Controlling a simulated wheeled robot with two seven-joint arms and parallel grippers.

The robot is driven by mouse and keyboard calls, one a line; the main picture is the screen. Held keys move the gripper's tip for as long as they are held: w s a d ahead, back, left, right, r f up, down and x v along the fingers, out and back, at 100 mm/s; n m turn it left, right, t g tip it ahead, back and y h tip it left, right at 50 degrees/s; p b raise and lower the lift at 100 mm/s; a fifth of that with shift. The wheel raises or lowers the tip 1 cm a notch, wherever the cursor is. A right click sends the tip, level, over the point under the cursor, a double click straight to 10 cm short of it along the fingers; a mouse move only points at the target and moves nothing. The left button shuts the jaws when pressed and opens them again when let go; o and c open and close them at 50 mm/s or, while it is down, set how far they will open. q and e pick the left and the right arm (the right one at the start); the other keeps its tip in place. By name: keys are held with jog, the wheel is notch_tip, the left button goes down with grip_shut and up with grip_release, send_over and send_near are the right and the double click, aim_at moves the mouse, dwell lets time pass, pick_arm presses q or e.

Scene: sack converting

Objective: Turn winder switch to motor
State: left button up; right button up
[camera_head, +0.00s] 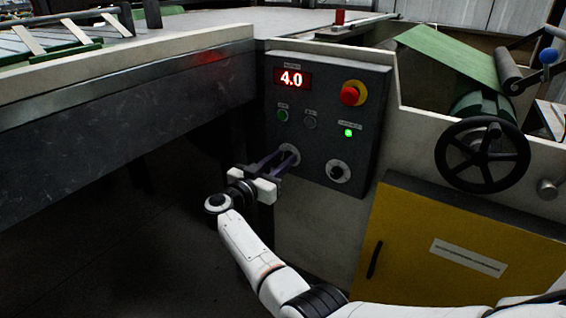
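A dark grey control panel (322,75) on the machine's front has two rotary knobs low down. The left knob's round plate (293,148) is mostly hidden behind my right gripper. The right knob (337,172) is in clear view, a dark knob on a pale round plate. The labels are too small to read, so I cannot tell which knob is the winder switch. My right gripper (284,159) has its dark fingertips at the left knob; I cannot tell whether they grip it. My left gripper is out of view.
The panel also has a red display reading 4.0 (292,79), a red emergency button (350,95), a green button (282,115) and a lit green lamp (348,132). A black handwheel (482,154) and a yellow cabinet door (410,270) are at the right.

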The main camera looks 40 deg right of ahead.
grip_shut()
jog(key=shift+m, duration=0.7)
jog(key=shift+s+m, duration=0.1)
jog(key=shift+m, duration=0.6)
jog(key=shift+f+m+b, duration=0.15)
jog(key=shift+m+b, duration=0.2)
jog(key=shift+m, duration=2.75)
